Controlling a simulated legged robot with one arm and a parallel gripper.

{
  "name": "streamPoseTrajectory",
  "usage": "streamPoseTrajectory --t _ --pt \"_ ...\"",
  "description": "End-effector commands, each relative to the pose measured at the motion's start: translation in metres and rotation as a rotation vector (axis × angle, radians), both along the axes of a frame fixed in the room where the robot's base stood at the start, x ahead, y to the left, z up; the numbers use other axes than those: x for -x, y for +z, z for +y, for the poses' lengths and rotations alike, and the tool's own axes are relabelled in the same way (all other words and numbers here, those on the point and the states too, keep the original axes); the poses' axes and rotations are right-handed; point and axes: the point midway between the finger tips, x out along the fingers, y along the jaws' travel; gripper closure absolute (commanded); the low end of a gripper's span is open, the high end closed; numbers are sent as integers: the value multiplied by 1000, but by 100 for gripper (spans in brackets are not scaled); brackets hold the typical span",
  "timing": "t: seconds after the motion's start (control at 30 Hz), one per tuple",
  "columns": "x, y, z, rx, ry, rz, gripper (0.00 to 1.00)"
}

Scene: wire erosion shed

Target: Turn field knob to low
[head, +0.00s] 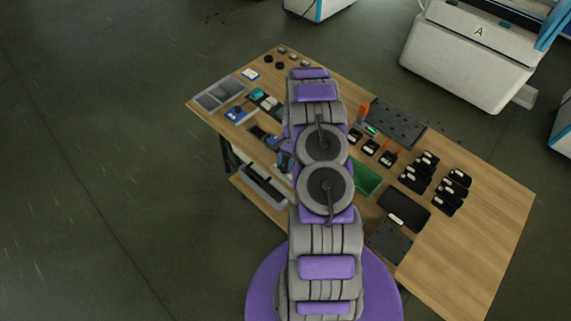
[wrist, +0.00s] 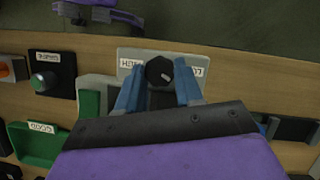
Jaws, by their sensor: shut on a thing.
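In the wrist view a round black knob (wrist: 159,71) with a short pale pointer mark stands on a pale plate (wrist: 126,55). The plate has small labels on both sides, upside down in this view and too blurred to read surely. My gripper (wrist: 158,78) has its blue fingers on either side of the knob and is shut on it. The pointer mark looks slanted. Part of the plate is hidden behind the fingers. In the head view my own arm covers the knob and most of the gripper.
The head view shows several black blocks (head: 415,177), a grey compartment tray (head: 218,94) and a dark perforated plate (head: 398,122).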

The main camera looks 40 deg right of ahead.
Motion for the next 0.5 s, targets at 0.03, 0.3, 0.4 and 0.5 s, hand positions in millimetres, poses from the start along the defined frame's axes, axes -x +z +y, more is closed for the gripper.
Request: streamPoseTrajectory --t 0.03,0.3,0.4,0.5 --pt "-1 0 0 3 0 -3 95" --pt "-1 0 0 2 -1 -3 58" --pt "-1 0 0 1 -1 -2 48" --pt "0 1 0 1 -1 -2 39"
